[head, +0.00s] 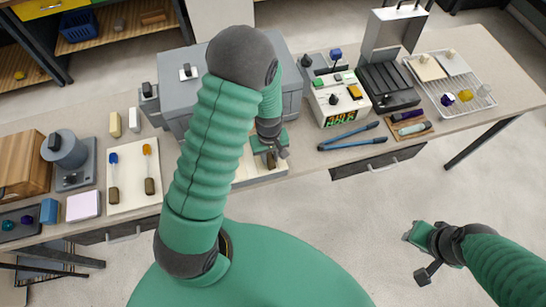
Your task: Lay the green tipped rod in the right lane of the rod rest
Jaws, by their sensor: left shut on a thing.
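My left gripper (275,154) reaches down at the table's front edge and is shut on a small brownish piece, which looks like the grip of a rod. I take it for the green tipped rod, but its tip is hidden. Below it is a pale, low piece (245,178), mostly covered by my arm; it may be the rod rest, and its lanes cannot be made out. My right gripper (416,254) is out over the floor at the lower right, open and empty.
A grey box (176,98) stands behind my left arm. To the right are a control box with a display (337,100), blue tongs (350,138), a black case (388,86) and a wire rack (475,105). A wooden box (22,165) is at the left.

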